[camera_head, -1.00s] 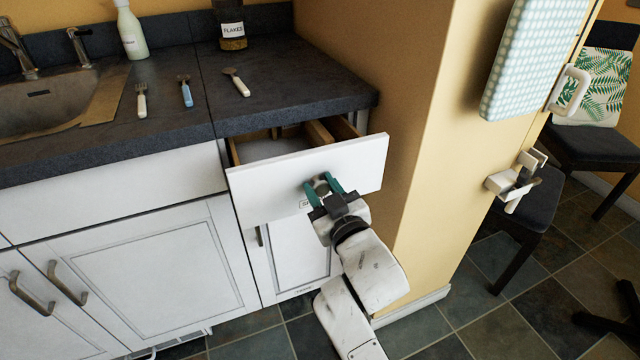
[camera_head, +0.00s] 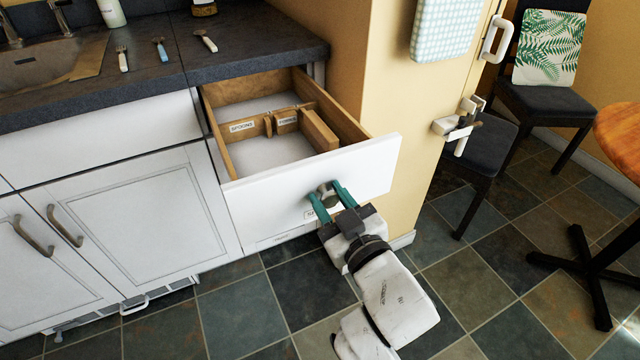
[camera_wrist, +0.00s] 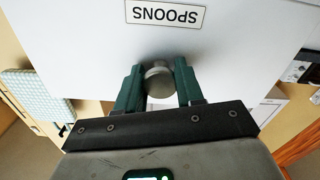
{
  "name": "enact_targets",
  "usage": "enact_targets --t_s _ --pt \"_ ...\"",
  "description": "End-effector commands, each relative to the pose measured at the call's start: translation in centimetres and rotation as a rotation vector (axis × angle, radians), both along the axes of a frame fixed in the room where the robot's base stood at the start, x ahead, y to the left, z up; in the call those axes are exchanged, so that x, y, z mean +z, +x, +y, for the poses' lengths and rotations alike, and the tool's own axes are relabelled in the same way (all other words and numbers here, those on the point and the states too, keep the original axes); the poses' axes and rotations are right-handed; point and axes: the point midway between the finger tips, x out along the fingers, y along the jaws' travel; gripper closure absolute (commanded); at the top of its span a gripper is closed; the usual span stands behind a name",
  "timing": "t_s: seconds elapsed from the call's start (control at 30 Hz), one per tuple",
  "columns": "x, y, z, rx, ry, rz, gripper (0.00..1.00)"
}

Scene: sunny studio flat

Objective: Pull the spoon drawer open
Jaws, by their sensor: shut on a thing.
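The spoon drawer (camera_head: 285,205) is pulled well out from under the dark counter. Its inside shows wooden dividers and compartments labelled SPOONS (camera_head: 242,127) and FORKS. No cutlery shows in the drawer. My gripper (camera_head: 327,199) is at the white drawer front, shut on the round metal knob (camera_head: 325,188). In the wrist view the green fingers stand on both sides of the knob (camera_wrist: 158,80), beside an upside-down SPOONS label (camera_wrist: 166,13) on the drawer front. A spoon (camera_head: 206,40) lies on the counter at the right of two forks (camera_head: 122,60) (camera_head: 161,50).
A white bottle (camera_head: 112,12) and a dark jar (camera_head: 204,6) stand at the counter's back, beside the sink (camera_head: 40,65). A yellow wall end with a latch (camera_head: 459,125) is right of the drawer. Chairs and a round table (camera_head: 620,130) stand farther right. Tiled floor is clear in front.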

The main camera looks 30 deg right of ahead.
Motion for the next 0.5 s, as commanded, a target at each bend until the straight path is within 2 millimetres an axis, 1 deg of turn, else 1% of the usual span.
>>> enact_targets --t_s 0.03,0.2,0.5 --pt "-0.2 -0.6 0.0 0.001 0.0 0.003 1.0" --pt "-0.1 -1.7 0.0 0.0 0.0 0.002 1.0" --pt "-0.1 -2.2 0.1 0.001 0.0 0.002 1.0"
